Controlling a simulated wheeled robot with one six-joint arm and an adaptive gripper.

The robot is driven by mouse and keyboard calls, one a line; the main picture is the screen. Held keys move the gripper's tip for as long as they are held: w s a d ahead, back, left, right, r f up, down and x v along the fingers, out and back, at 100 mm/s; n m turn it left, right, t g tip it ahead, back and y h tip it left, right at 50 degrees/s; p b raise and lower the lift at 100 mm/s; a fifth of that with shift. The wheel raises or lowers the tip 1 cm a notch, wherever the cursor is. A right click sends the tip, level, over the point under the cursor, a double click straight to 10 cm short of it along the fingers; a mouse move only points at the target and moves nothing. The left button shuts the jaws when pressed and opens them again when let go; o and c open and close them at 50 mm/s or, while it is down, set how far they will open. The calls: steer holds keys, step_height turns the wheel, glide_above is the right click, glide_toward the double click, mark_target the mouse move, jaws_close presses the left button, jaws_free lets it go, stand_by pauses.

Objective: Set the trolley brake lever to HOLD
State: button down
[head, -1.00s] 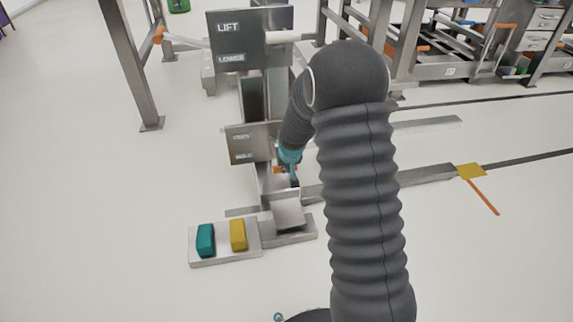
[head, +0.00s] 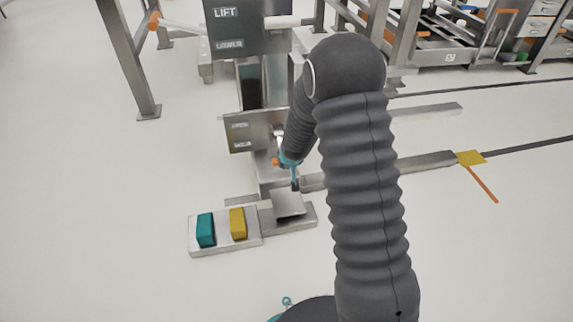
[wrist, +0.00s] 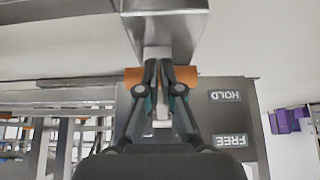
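The brake lever's orange grip (wrist: 133,76) shows in the wrist view, crosswise at my fingertips and sticking out on both sides of them. In the head view a bit of the orange grip (head: 275,161) shows just left of my gripper (head: 294,183). My gripper (wrist: 161,72) has its fingers drawn close together, right at the grip; whether they touch it is unclear. The brake label plate (head: 240,135) stands behind. In the wrist view its HOLD label (wrist: 225,96) and FREE label (wrist: 231,141) appear upside down. The lever's stem is mostly hidden.
A LIFT/LOWER plate (head: 240,30) stands above. A pedal base with a teal pedal (head: 205,229) and a yellow pedal (head: 238,223) lies on the floor at left. A metal plate (head: 289,203) is below my gripper.

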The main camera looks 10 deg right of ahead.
steer(key=shift+w+r, duration=0.4)
steer(key=shift+r, duration=0.1)
steer(key=s+d+r+p, duration=0.1)
steer(key=s+r, duration=0.1)
steer(key=s, duration=0.4)
steer(key=s+r+p, duration=0.1)
steer(key=s+r, duration=0.2)
steer(key=s, duration=0.4)
steer(key=w+r+g+p, duration=0.2)
steer(key=w+r+p, duration=0.4)
steer(key=w+r, duration=0.5)
steer(key=s+x, duration=0.2)
steer(key=x, duration=1.1)
steer(key=shift+a+f, duration=0.15)
steer(key=shift+f, duration=0.25)
